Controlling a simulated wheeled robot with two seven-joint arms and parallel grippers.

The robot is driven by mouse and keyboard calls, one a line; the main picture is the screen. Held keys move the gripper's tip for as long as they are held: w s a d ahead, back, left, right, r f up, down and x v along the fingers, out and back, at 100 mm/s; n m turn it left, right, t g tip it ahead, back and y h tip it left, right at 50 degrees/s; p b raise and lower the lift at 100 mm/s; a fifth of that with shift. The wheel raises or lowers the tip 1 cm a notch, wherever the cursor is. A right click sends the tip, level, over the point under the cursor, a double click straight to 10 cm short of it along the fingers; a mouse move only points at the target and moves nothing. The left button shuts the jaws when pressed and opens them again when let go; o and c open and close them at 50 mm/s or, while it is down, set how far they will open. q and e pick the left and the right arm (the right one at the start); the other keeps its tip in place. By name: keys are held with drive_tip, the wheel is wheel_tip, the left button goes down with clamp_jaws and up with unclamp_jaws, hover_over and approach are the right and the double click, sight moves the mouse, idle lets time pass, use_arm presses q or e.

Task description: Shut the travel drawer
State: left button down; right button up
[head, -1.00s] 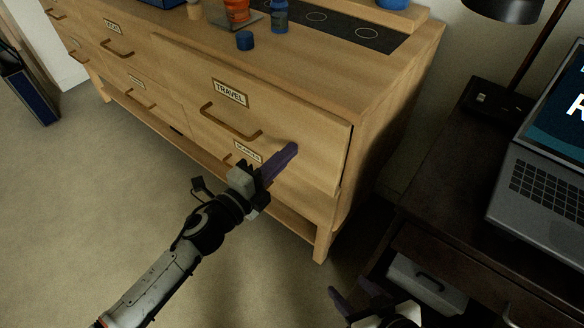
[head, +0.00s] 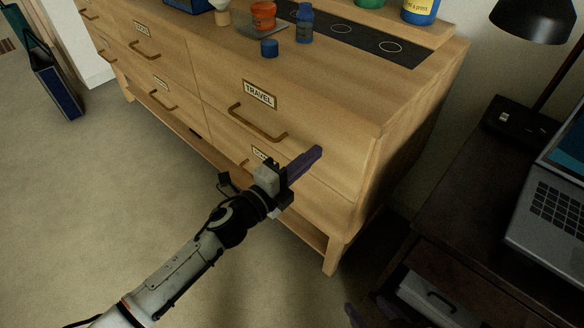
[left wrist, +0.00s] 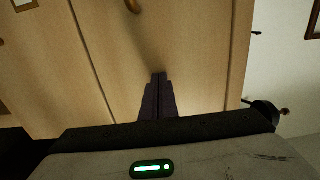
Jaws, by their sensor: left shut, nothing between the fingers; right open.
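The travel drawer (head: 330,133) is the upper right drawer of the wooden dresser, with a TRAVEL label (head: 259,94) and a brown bar handle (head: 257,122). Its front looks flush with the dresser, with no gap showing at its right edge. My left gripper (head: 318,152) is shut and empty, its purple fingertips at the lower right of the drawer front, right of the handle. In the left wrist view the closed fingers (left wrist: 158,95) point at the wood; contact is hard to tell. Of my right gripper (head: 353,315), only a purple finger shows at the bottom edge.
A dark desk with a laptop (head: 552,215) and a lamp (head: 535,18) stands at right.

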use_arm(q)
drive_tip(key=s+a+f+n+y+p, duration=0.2)
drive_tip(key=s+a+n+y+p, duration=0.3)
drive_tip(key=s+a+n, duration=0.6)
drive_tip(key=s+a+f+n+g+y+p, duration=0.1)
drive_tip(key=s+a+f+n+g+y, duration=0.1)
drive_tip(key=s+n, duration=0.4)
drive_tip(key=s+a+f+n+g+y+p, duration=0.2)
drive_tip(key=s+f+n, duration=0.5)
drive_tip(key=s, duration=0.4)
drive_tip(key=a+g, duration=0.1)
drive_tip(key=a, duration=0.1)
drive_tip(key=shift+s+a+p, duration=0.2)
drive_tip(key=shift+a+p, duration=0.1)
drive_tip(key=shift+a, duration=0.1)
use_arm(e)
wheel_tip(320, 180, up, 6)
drive_tip(key=shift+s, duration=0.3)
drive_tip(key=shift+r, duration=0.1)
